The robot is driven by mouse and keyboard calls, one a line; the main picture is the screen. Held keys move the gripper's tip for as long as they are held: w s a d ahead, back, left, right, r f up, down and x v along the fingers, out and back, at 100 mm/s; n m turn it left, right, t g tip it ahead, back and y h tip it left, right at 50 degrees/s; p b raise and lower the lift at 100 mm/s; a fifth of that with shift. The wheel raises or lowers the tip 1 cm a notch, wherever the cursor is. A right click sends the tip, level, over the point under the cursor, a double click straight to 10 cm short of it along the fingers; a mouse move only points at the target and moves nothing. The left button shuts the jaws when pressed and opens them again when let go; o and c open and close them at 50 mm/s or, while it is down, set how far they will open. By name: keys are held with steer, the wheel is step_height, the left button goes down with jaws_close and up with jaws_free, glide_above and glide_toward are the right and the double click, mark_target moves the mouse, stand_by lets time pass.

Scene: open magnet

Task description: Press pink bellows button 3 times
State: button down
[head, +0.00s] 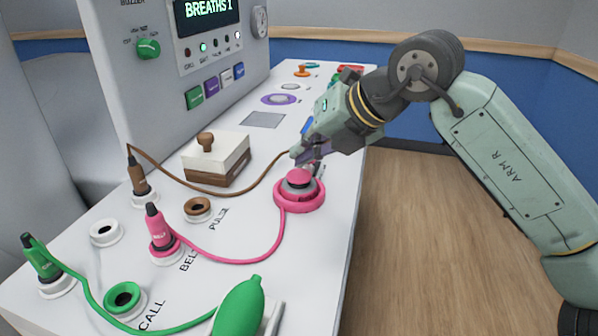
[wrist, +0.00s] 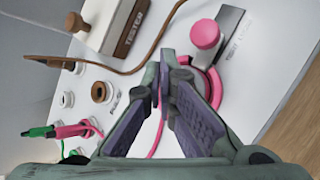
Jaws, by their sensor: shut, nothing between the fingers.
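The pink bellows button (head: 299,190) stands on the white console top in the head view, with a domed pink top, a grey middle and a wide pink base. My gripper (head: 302,154) is shut and empty, its fingertips close above and behind the button's top. I cannot tell whether they touch it. In the wrist view my gripper (wrist: 166,58) has its tips together, and its right finger covers part of the pink base ring (wrist: 214,88). A pink knob (wrist: 205,34) shows beside a grey plate; whether it belongs to the button is unclear. The display (head: 209,10) reads "BREATHS 1".
A cream and brown box with a knob (head: 216,160) stands left of the button. Brown, pink and green cords cross the console, with a pink plug (head: 159,230) and a green bulb (head: 240,308) in front. Open floor (head: 430,240) lies right of the console.

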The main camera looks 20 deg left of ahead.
mark_target(303, 173)
steer(key=shift+r+p, duration=1.6)
steer(key=shift+r, duration=0.95)
